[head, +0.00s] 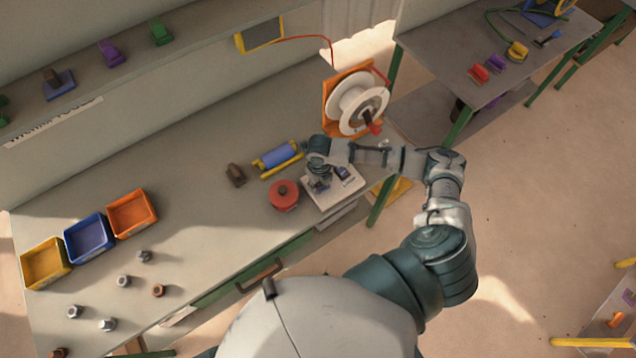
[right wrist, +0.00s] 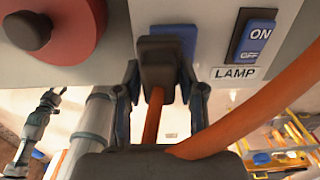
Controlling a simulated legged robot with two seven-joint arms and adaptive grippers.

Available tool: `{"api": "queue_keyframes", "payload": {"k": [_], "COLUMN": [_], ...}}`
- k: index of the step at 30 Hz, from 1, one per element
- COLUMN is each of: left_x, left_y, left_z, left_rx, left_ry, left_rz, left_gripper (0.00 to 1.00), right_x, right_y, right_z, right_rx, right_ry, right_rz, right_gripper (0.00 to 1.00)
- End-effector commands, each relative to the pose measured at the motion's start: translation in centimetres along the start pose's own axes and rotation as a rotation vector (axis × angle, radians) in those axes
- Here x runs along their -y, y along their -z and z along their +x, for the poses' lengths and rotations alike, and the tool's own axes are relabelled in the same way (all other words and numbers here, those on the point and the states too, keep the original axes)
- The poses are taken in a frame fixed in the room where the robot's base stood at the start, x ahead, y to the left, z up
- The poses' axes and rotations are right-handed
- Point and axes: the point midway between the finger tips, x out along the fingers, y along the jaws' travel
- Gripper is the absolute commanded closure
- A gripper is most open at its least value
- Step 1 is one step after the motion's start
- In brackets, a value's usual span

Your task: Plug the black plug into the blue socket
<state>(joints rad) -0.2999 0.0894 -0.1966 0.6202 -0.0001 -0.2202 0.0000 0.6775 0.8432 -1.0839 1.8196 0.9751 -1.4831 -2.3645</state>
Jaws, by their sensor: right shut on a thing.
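The black plug (right wrist: 157,62), with an orange cable (right wrist: 153,118) running from it, is between the two fingers of my right gripper (right wrist: 166,85), which is shut on it. The blue socket (right wrist: 187,40) is on a light grey panel, directly behind the plug in the right wrist view and partly hidden by it. I cannot tell whether the plug is in the socket or just in front of it. In the head view my right gripper (head: 318,180) is over the grey panel box (head: 340,192) on the bench.
Beside the socket is a blue ON/OFF switch (right wrist: 256,38) above a LAMP label (right wrist: 234,73). A red round part (head: 284,196) and a blue roller (head: 277,156) stand close by. A white reel (head: 342,98) is behind. Coloured bins (head: 132,228) are at left.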

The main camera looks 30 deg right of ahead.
Motion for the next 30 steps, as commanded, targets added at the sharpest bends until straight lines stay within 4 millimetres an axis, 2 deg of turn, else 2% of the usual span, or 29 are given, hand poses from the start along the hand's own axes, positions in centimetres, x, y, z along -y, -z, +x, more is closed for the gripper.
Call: {"api": "queue_keyframes", "payload": {"k": [2,9,16,17,19,20,30], "left_x": [-0.2,-1.6,-1.2,-1.1,-1.0,-0.9,-0.6], "left_y": [0.0,0.3,0.2,0.2,0.1,0.1,-0.1], "left_z": [0.1,0.3,0.3,0.3,0.3,0.3,0.2], "left_rx": [-0.001,-0.004,-0.003,-0.002,-0.002,-0.002,-0.001], "left_ry": [-0.003,-0.018,-0.014,-0.013,-0.011,-0.011,-0.007], "left_rz": [-0.001,-0.002,0.0,0.001,0.001,0.001,-0.002], "left_gripper": [0.6,0.6,0.6,0.6,0.6,0.6,0.6], "right_x": [0.2,0.1,0.1,0.0,0.0,0.0,0.0], "right_y": [0.2,0.4,0.6,0.6,0.6,0.5,0.3], "right_z": [0.6,1.2,1.3,1.3,1.3,1.3,0.8], "right_rx": [-0.009,-0.015,-0.019,-0.019,-0.019,-0.018,-0.009], "right_ry": [0.007,0.011,0.01,0.01,0.009,0.009,0.007], "right_rz": [0.002,0.002,0.002,0.001,0.001,0.001,0.002], "right_gripper": [1.0,1.0,1.0,0.54,0.37,0.33,0.33]}}
